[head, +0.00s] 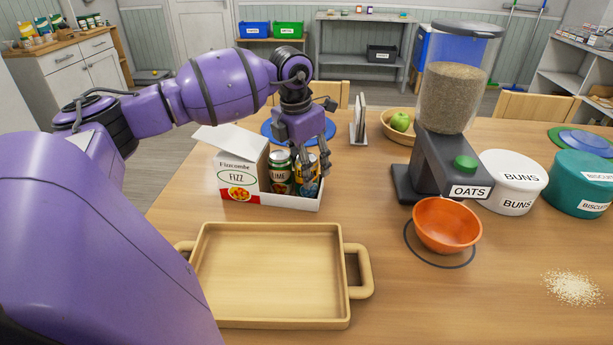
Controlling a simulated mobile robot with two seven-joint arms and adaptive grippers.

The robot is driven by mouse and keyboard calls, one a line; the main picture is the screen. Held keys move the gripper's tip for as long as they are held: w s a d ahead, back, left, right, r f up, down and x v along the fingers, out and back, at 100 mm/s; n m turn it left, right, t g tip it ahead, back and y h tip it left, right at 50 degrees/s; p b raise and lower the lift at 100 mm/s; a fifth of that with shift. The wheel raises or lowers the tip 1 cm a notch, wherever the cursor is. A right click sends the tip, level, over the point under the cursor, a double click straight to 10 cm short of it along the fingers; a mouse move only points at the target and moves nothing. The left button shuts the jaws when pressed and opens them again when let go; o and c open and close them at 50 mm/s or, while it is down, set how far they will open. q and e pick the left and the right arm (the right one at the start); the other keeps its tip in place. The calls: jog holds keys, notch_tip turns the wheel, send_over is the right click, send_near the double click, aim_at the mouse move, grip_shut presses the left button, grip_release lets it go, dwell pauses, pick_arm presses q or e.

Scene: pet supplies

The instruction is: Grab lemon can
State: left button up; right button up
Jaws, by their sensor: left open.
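A white and red open-front box (236,170) labelled "FIZZ" stands on the table in the head view. In it, a dark green can (281,174) reads "LIME". To its right is a blue and yellow can (307,187), whose label is partly hidden by my fingers, so I cannot read it as lemon. My left gripper (313,168) is open and points down over this can, with fingers in front of its upper part. I cannot tell whether they touch it. My right gripper is not in view.
A wooden tray (268,323) lies in front of the box. Right of it are an orange bowl (447,225), an oats dispenser (440,163), a white buns tin (513,182) and a teal biscuit tin (580,183). Behind are a napkin holder (358,124) and a fruit basket (398,132).

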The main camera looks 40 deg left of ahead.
pick_arm(q)
jog(key=shift+w+f, duration=0.1)
jog(key=shift+f, duration=0.25)
jog(key=shift+c, duration=0.5)
jog(key=c, duration=1.1)
jog(key=shift+r, duration=0.1)
